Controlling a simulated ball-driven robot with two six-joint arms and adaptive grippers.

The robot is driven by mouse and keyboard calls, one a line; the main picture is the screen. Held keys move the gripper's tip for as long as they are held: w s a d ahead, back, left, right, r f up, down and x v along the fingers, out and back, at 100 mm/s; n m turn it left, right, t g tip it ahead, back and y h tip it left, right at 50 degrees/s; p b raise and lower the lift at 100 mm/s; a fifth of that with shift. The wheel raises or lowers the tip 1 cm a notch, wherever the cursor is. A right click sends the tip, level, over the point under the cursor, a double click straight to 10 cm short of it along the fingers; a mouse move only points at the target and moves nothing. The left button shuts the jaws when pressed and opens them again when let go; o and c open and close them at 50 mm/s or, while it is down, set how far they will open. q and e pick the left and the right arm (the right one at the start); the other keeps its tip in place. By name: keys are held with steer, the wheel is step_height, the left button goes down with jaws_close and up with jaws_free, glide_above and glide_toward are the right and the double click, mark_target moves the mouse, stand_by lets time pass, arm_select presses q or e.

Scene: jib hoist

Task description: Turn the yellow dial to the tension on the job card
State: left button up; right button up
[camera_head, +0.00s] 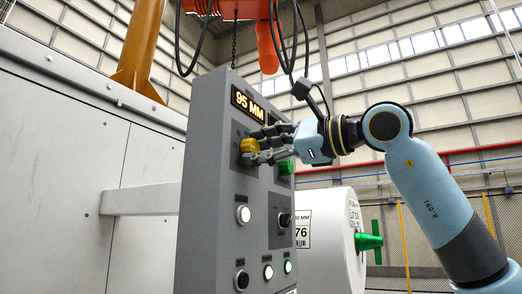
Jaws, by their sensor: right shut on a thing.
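The yellow dial (249,146) is on the upper part of a grey control panel (205,180). My right gripper (253,147) comes in from the right and its fingers are closed around the dial. The fingers partly cover the dial, so its pointer setting cannot be read. A display (248,104) above the dial reads "95 MM" in amber. No job card can be made out. My left gripper is not in view.
The panel also carries a green knob (286,167), a black switch (284,219) and several round buttons. A white roll (335,235) with a label and green core stands behind it. An orange hoist (268,40) with cables hangs above.

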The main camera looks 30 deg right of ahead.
mark_target(247, 104)
steer(key=o, duration=1.1)
steer(key=shift+o, duration=0.2)
step_height(247, 104, up, 10)
steer(key=shift+f, duration=0.25)
steer(key=shift+r, duration=0.25)
